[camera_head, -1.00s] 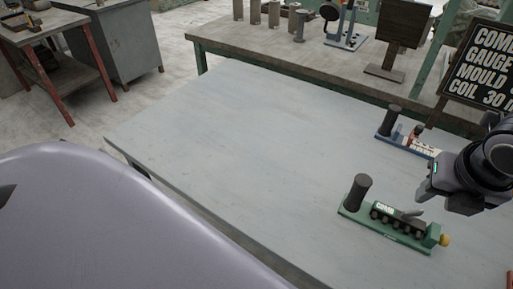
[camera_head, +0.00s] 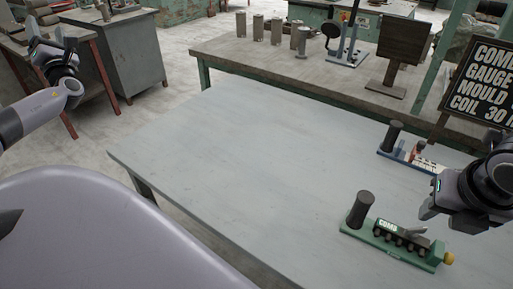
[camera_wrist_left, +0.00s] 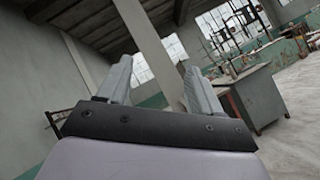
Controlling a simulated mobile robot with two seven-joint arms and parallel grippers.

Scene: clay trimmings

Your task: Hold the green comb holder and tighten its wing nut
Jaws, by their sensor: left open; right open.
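The green comb holder (camera_head: 392,252) lies on the grey table, with a dark upright cylinder handle (camera_head: 360,208) at its left end and a black "COMB" block on top. A small yellow knob (camera_head: 449,259) is at its right end. A grey winged piece (camera_head: 414,231) shows on top; I cannot tell if it is the wing nut. My right gripper (camera_head: 434,198) is open above and behind the holder's right part, apart from it. My left gripper (camera_head: 52,36) is open in the air at upper left, far from the holder. Its empty fingers also show in the left wrist view (camera_wrist_left: 160,82).
A blue holder (camera_head: 405,159) with a dark cylinder stands behind the green one. A black sign (camera_head: 480,85) is at right. A back bench (camera_head: 290,62) carries several cylinders and a dark board (camera_head: 404,43). The left and middle of the table (camera_head: 240,150) are clear.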

